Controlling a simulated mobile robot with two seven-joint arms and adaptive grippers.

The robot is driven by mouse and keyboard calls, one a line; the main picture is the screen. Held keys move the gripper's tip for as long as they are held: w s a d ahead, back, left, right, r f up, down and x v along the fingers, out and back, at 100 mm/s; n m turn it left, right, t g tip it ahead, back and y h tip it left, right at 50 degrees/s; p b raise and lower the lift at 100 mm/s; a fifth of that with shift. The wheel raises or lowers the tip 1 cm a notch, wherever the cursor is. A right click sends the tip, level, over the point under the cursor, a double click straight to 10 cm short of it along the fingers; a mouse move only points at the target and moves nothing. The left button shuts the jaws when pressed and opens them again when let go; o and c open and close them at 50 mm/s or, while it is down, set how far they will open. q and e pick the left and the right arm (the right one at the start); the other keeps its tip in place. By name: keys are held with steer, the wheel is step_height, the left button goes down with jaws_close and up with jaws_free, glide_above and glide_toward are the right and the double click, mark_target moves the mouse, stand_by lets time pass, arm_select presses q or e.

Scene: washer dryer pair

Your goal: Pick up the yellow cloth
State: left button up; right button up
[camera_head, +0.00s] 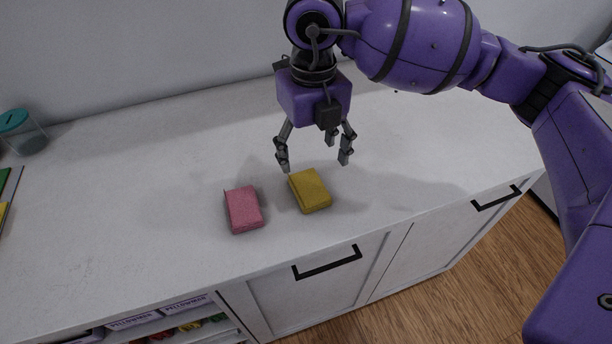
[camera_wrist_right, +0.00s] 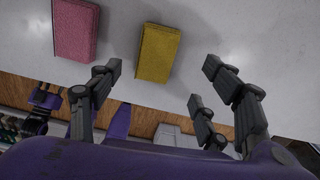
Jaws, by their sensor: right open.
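The yellow cloth (camera_head: 310,191) is a folded block lying on the white counter, right of the pink cloth. My right gripper (camera_head: 315,165) is open and empty, pointing down just above and behind the yellow cloth in the head view. In the right wrist view the yellow cloth (camera_wrist_right: 158,53) lies beyond the open fingers (camera_wrist_right: 165,85), between their lines and not touched as far as I can tell.
A pink cloth (camera_head: 243,209) lies close to the left of the yellow one. The white counter (camera_head: 130,180) is otherwise mostly clear. A teal-lidded container (camera_head: 22,132) stands at the far left. Cabinet doors with black handles (camera_head: 328,262) and an open shelf are below the front edge.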

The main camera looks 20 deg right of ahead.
mark_target(309, 185)
steer(key=shift+s+a+f, duration=0.15)
steer(key=shift+s+f, duration=0.15)
steer(key=shift+f, duration=0.25)
steer(key=shift+s+a+f, duration=0.1)
steer(key=shift+s+f, duration=0.15)
steer(key=shift+f, duration=0.3)
steer(key=f, duration=0.4)
steer(key=shift+w+f, duration=0.25)
steer(key=shift+f, duration=0.05)
arm_select(q)
steer(key=shift+s+a, duration=0.3)
steer(key=shift+s, duration=0.35)
arm_select(e)
steer(key=shift+f, duration=0.4)
steer(key=shift+c, duration=0.2)
